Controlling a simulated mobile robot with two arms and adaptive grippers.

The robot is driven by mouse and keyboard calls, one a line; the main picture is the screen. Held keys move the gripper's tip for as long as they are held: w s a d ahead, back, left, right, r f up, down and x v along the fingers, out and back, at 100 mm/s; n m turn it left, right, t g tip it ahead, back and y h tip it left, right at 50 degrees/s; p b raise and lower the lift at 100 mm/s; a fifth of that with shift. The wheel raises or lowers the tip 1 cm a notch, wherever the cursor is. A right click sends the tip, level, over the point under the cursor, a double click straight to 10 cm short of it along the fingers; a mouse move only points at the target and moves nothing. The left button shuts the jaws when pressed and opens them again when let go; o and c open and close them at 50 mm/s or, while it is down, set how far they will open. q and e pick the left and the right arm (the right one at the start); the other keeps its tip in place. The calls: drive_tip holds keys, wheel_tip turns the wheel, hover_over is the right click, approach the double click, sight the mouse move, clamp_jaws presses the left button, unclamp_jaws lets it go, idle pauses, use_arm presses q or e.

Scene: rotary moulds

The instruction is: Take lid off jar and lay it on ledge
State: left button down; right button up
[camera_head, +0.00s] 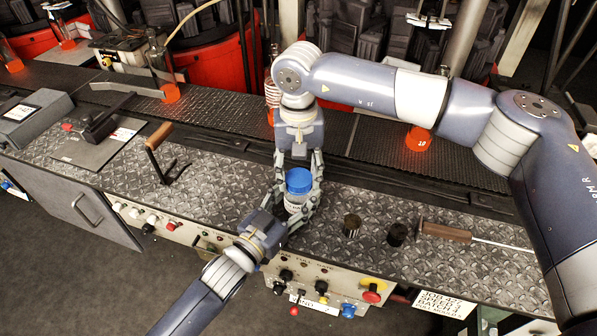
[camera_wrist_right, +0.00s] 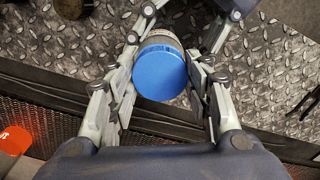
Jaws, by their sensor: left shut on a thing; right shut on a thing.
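A jar with a blue lid stands upright on the diamond-plate ledge (camera_head: 225,170). In the head view the blue lid (camera_head: 299,180) sits on top of the pale jar (camera_head: 294,205). My right gripper (camera_head: 299,177) reaches down from behind and is shut on the lid, a finger on each side. My left gripper (camera_head: 291,208) comes in from the front and is shut on the jar body. In the right wrist view the lid (camera_wrist_right: 160,72) lies between the right fingers, with part of the jar (camera_wrist_right: 161,36) behind it. The fingers partly hide the jar.
Two dark knurled cylinders (camera_head: 352,225) (camera_head: 397,234) and a wooden-handled tool (camera_head: 447,232) lie right of the jar. The control panel (camera_head: 300,275) drops below the front edge. A dark belt runs behind.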

sight(299, 177)
drive_tip(key=shift+r, duration=0.25)
idle(0.5)
drive_tip(key=shift+r, duration=0.9)
drive_tip(key=shift+r, duration=0.1)
drive_tip(key=shift+r, duration=1.9)
use_arm(q)
drive_tip(key=c, duration=0.6)
unclamp_jaws()
